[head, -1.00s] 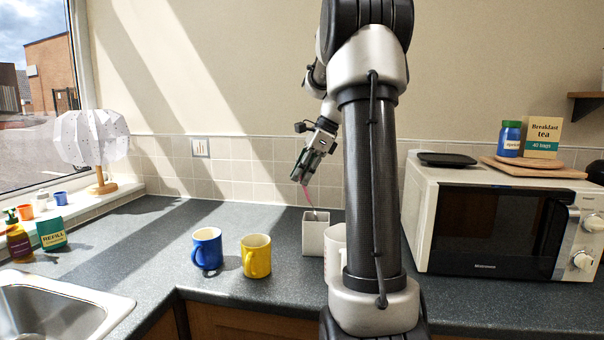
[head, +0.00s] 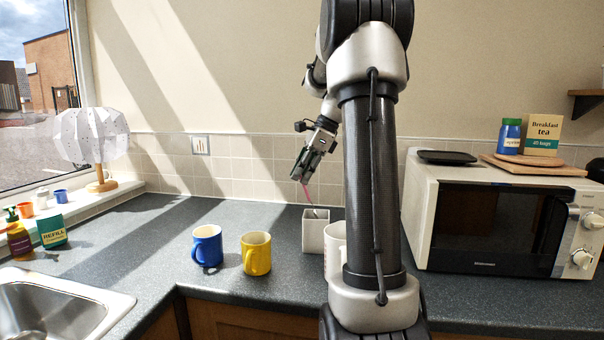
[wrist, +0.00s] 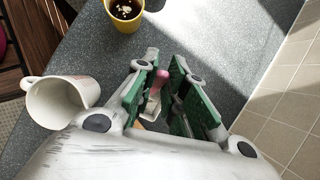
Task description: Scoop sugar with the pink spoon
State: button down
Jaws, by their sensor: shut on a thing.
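My gripper (head: 304,177) is shut on the pink spoon (head: 307,192), holding it by the handle. The spoon points down into a white square container (head: 315,232) on the counter; its lower end is at or inside the opening. In the wrist view the pink handle (wrist: 159,79) lies between the green finger pads of my gripper (wrist: 168,90), with a bit of the white container (wrist: 152,106) below. The spoon's bowl and any sugar are hidden.
A yellow mug (head: 256,254) with dark liquid and pale bits and a blue mug (head: 207,246) stand left. A white mug (head: 334,245) stands close by, partly behind my arm. A microwave (head: 490,220) is right, a sink (head: 110,303) left. Counter behind the mugs is clear.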

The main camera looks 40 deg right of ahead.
jog(key=shift+r, duration=3.5)
